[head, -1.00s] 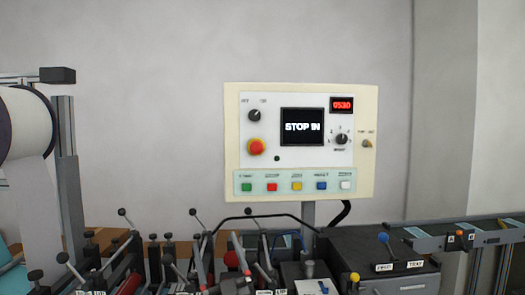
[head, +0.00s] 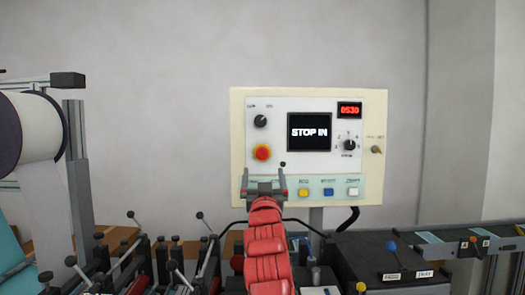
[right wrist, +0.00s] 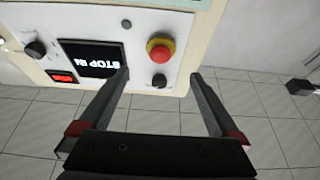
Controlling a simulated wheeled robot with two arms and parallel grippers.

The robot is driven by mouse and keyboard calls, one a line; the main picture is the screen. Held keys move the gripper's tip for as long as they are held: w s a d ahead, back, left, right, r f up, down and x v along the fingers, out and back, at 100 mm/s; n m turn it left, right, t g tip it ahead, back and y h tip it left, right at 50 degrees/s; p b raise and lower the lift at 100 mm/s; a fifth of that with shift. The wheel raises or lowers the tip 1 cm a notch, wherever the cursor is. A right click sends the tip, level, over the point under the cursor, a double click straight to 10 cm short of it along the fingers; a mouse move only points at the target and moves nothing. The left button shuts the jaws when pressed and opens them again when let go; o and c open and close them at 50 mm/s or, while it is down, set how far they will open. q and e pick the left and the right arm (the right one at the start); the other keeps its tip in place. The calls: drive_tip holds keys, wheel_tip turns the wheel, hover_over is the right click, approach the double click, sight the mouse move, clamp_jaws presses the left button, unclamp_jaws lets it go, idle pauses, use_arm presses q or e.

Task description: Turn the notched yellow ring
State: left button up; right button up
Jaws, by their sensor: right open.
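A red mushroom button sits on a yellow ring (head: 262,160) at the left of the control panel (head: 380,185). In the right wrist view the yellow ring (right wrist: 150,42) shows around the red cap (right wrist: 161,51), beyond the fingertips; its notches are too small to make out. My right gripper (head: 263,176) is open and empty, just below the red button in the head view. In the right wrist view my right gripper (right wrist: 160,78) has its two fingers apart, with the black selector knob (right wrist: 160,82) showing between the tips. My left gripper is not in view.
The panel carries a screen (head: 309,132) reading STOP IN, a red counter (head: 349,110) and dial knobs. My right gripper and arm cover part of the lower button row. Levers and a paper roll (head: 35,130) stand at left. A conveyor (head: 450,237) runs at right.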

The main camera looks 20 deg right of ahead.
sight(262, 156)
drive_tip(key=p+x, duration=0.3)
drive_tip(key=x, duration=0.5)
drive_tip(key=shift+r, duration=0.15)
drive_tip(key=shift+p+x, duration=0.45)
drive_tip(key=shift+x, duration=0.85)
